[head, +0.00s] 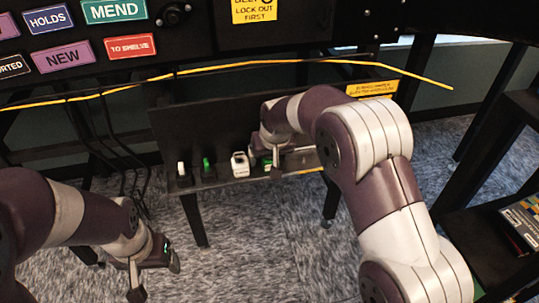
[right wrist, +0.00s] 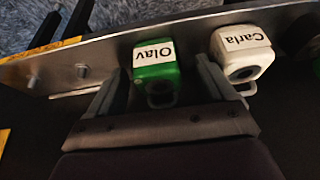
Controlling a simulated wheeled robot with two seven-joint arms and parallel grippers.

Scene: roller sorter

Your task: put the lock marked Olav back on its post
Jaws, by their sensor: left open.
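The green lock marked Olav (right wrist: 155,62) shows in the right wrist view against the metal rail (right wrist: 108,62). Its label is upside down there. My right gripper (right wrist: 162,72) has its fingers on either side of the lock, with a gap visible on each side, so it looks open. In the head view the green lock (head: 266,161) is partly hidden by my right gripper (head: 276,164). I cannot tell whether the lock sits on a post. My left gripper (head: 154,274) is open and empty, low over the carpet.
A white lock marked Carla (right wrist: 241,50) is close beside my right gripper's finger; it also shows in the head view (head: 240,164). A yellow cable (head: 220,68) runs above. A dark shelf (head: 500,215) stands right.

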